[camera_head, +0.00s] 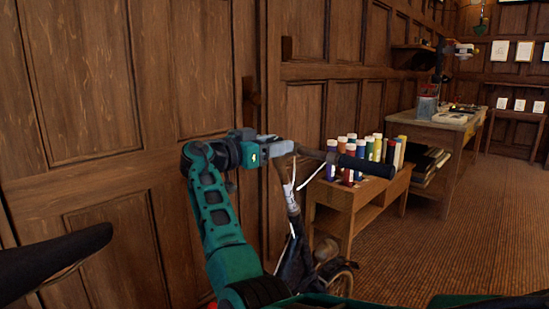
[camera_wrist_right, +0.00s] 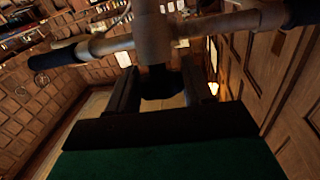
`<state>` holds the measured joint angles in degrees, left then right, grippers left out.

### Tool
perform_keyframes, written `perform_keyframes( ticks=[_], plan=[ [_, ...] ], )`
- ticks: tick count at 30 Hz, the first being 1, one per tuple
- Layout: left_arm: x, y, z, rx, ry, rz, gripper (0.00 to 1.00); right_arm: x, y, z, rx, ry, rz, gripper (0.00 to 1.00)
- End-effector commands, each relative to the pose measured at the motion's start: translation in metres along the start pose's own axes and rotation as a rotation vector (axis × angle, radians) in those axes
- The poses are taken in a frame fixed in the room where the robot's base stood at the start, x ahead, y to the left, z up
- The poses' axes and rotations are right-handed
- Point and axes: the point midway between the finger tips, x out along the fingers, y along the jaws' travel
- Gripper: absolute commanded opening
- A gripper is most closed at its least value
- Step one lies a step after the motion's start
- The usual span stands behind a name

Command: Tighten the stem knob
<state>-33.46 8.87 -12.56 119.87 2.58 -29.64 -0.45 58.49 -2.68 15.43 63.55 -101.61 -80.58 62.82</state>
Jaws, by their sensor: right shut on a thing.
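A bicycle stands in front of me in the head view, with its handlebar (camera_head: 320,154) ending in a black grip (camera_head: 377,166). Its stem (camera_head: 292,200) runs down below the bar. My right gripper (camera_head: 280,149), at the end of a teal arm, is at the top of the stem. In the right wrist view the two dark fingers of my right gripper (camera_wrist_right: 160,92) are shut on the dark stem knob (camera_wrist_right: 161,84), under the pale stem (camera_wrist_right: 152,35). The knob is hidden in the head view. My left gripper is not in view.
A low wooden bench (camera_head: 350,195) with several coloured bottles stands just behind the handlebar. A larger desk (camera_head: 440,125) is farther right. A panelled wooden wall (camera_head: 85,90) closes off the left. The carpeted floor (camera_head: 430,250) is open at right.

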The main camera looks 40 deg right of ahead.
Motion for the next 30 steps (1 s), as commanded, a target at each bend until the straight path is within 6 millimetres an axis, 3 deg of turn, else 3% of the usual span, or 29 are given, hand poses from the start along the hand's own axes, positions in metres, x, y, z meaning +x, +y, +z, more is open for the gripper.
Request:
perform_keyframes(
  ticks=[10, 11, 17, 25, 30],
  plan=[
    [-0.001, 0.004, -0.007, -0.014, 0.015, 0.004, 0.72, -0.001, 0.000, -0.001, 0.006, 0.002, 0.010, 0.21],
    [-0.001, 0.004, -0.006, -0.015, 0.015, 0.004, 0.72, -0.001, 0.000, -0.001, 0.006, 0.002, 0.010, 0.52],
    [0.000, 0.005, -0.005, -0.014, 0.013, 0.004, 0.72, 0.000, 0.000, -0.001, 0.005, 0.002, 0.011, 0.70],
    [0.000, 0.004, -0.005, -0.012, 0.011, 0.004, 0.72, -0.002, 0.000, -0.001, 0.005, 0.001, 0.010, 0.70],
    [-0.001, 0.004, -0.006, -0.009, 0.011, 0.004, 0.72, -0.021, -0.001, -0.001, 0.004, 0.002, 0.009, 0.70]
  ],
)
